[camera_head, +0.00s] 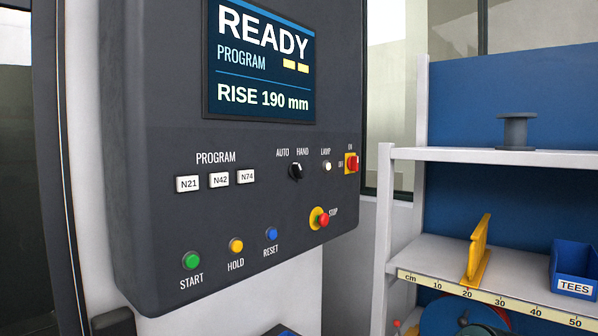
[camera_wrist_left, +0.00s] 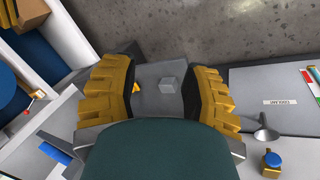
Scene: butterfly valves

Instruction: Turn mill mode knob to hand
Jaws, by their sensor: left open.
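The mode knob (camera_head: 296,172) is a small black rotary knob on the dark control panel (camera_head: 160,120) in the head view. The labels AUTO and HAND stand above it, left and right. I cannot tell for sure which label its pointer faces. No gripper is at the knob. My left gripper (camera_wrist_left: 158,88) shows in the left wrist view with its two yellow ribbed fingers spread apart. It points down over a dark surface, and nothing is held between the fingers. My right gripper is not in view.
The lamp switch (camera_head: 326,167), red ON/OFF switch (camera_head: 352,163) and red stop button (camera_head: 323,219) sit near the knob. Start (camera_head: 190,260), hold (camera_head: 236,245) and reset (camera_head: 271,234) buttons line the lower panel. The screen (camera_head: 262,62) reads READY. A shelf (camera_head: 480,155) stands right.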

